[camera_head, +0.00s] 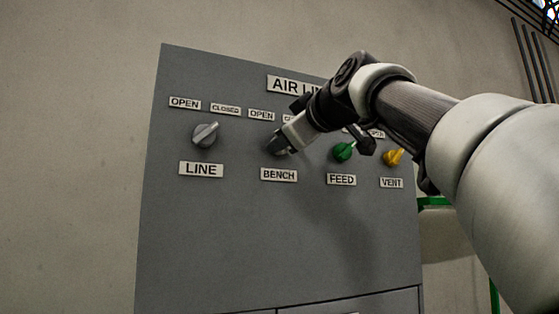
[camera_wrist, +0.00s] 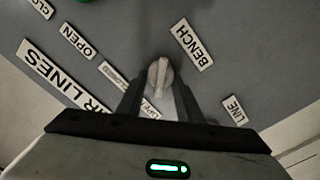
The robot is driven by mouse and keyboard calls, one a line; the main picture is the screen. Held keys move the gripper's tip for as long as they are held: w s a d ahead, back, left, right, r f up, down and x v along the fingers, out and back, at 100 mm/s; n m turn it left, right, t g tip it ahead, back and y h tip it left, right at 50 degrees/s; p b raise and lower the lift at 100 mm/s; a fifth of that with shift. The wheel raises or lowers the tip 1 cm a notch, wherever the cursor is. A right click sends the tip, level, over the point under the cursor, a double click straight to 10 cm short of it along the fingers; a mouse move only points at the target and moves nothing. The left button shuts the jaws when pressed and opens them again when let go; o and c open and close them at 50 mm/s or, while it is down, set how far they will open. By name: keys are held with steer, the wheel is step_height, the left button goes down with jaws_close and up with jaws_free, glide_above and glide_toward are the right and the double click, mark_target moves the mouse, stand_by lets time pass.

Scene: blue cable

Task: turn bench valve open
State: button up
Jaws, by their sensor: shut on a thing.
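The bench valve is a grey knob (camera_head: 275,147) above the BENCH label (camera_head: 279,175) on the grey panel. In the wrist view the knob (camera_wrist: 160,74) shows a pale raised ridge between my fingertips. My gripper (camera_head: 286,143) reaches in from the right and is shut on this knob, with one finger on each side in the wrist view (camera_wrist: 158,92).
A grey LINE knob (camera_head: 205,135) is to the left. A green FEED knob (camera_head: 344,151) and a yellow VENT knob (camera_head: 394,157) are to the right, close under my arm. The lower panel (camera_head: 260,245) is bare.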

steer(key=shift+n, duration=0.5)
steer(key=o, duration=1)
steer(key=shift+o, duration=0.2)
steer(key=shift+s, duration=0.15)
steer(key=b+v, duration=0.2)
steer(key=v, duration=1.5)
